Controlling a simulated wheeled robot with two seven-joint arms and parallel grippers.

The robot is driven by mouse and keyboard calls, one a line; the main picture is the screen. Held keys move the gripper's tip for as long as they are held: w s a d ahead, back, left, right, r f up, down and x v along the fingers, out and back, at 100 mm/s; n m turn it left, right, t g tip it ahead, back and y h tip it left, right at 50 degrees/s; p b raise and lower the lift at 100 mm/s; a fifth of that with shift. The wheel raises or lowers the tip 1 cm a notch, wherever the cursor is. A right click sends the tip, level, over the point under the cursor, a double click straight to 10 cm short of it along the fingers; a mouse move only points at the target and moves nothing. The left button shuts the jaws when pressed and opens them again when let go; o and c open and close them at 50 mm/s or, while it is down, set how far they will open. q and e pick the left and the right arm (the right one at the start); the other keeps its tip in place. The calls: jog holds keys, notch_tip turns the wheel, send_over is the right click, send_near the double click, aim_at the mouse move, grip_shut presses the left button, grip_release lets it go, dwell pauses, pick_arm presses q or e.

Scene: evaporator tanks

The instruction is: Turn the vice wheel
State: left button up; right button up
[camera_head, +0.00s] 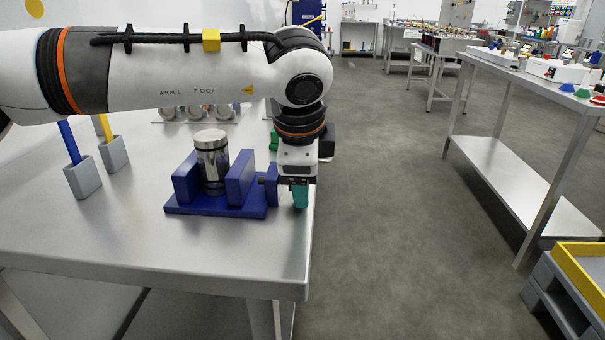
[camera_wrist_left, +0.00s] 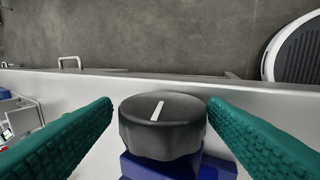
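A blue vice (camera_head: 215,200) stands on the steel table near its right edge, with a metal cylinder (camera_head: 212,160) upright between its two jaws. The vice wheel (camera_wrist_left: 162,125) is a black ribbed knob with a white line on top, slightly tilted in the left wrist view. In the head view my gripper and wrist largely hide it. My left gripper (camera_wrist_left: 160,108) has green fingers, one on each side of the wheel, with visible gaps. In the head view, the left gripper (camera_head: 299,195) points down at the right end of the vice. My right gripper is in neither view.
Two grey holders with a blue handle (camera_head: 69,142) and a yellow handle (camera_head: 105,128) stand left of the vice. Metal round items (camera_head: 195,111) sit behind it. The table's front strip is clear. Another bench (camera_head: 530,88) stands across the aisle at right.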

pick_arm(q)
jog(key=shift+o, duration=0.5)
jog(key=v, duration=1.2)
jog(key=shift+p, duration=0.45)
